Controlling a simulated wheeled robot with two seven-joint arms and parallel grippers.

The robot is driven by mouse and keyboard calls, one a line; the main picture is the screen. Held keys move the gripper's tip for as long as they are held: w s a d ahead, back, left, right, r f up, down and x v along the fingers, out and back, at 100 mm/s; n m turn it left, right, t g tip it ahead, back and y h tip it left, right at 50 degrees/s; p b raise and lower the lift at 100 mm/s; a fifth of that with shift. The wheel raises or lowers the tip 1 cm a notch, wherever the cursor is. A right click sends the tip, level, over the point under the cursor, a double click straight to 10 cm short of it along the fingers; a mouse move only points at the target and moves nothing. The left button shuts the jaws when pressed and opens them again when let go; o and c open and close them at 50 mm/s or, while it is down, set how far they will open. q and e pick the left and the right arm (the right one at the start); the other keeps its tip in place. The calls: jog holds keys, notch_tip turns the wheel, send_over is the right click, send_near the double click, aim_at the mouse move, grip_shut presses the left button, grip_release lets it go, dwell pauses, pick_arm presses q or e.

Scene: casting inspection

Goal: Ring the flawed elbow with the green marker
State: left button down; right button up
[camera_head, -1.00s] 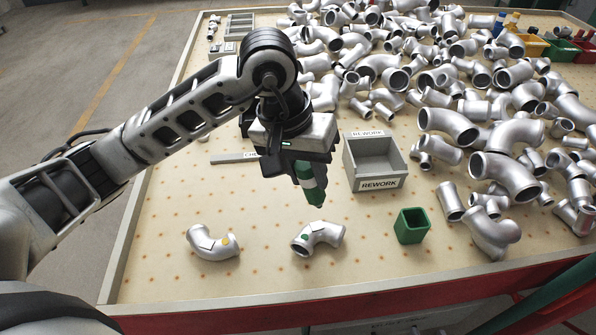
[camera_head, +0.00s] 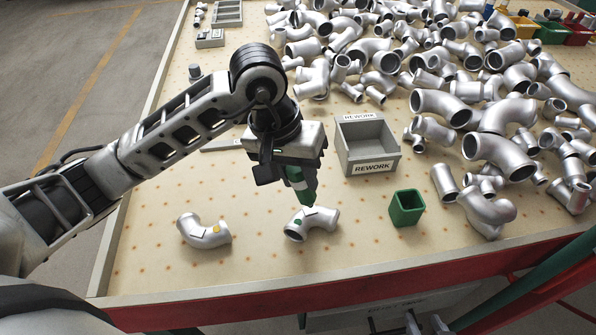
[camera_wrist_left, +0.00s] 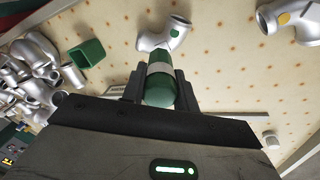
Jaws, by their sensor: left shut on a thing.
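My left gripper (camera_head: 291,166) is shut on the green marker (camera_head: 303,188), which has a white band and points down. The marker's tip is just above or at the silver elbow with a green dot (camera_head: 318,219); contact cannot be told. This elbow shows beyond the marker in the left wrist view (camera_wrist_left: 170,27), partly hidden by it. A second silver elbow, with a yellow dot (camera_head: 198,238), lies to the left on the board and shows at the left wrist view's upper right (camera_wrist_left: 277,14). Both elbows bear thin dark lines. My right gripper is not in view.
A green square cup (camera_head: 406,208) stands right of the elbows. A grey REWORK bin (camera_head: 367,167) stands behind. A heap of silver pipe fittings (camera_head: 490,110) fills the back right. The pegboard table (camera_head: 150,262) is clear around the two elbows.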

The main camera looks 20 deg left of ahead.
pick_arm(q)
jog(key=shift+f, duration=0.2)
dwell(0.6)
jog(key=shift+f+b, duration=0.25)
jog(key=shift+b, duration=0.3)
jog(key=shift+f+b, duration=0.3)
jog(key=shift+b, duration=0.4)
dwell(1.9)
jog(key=shift+d+p+v, duration=0.2)
jog(key=shift+p+v, duration=0.3)
jog(key=shift+v, duration=0.45)
jog(key=shift+w+r+p, duration=0.15)
jog(key=shift+r+p, duration=0.4)
jog(key=shift+r, duration=0.95)
jog(key=shift+d+p+v, duration=0.25)
jog(key=shift+p+v, duration=0.25)
jog(key=shift+v, duration=0.65)
jog(key=shift+w, duration=0.1)
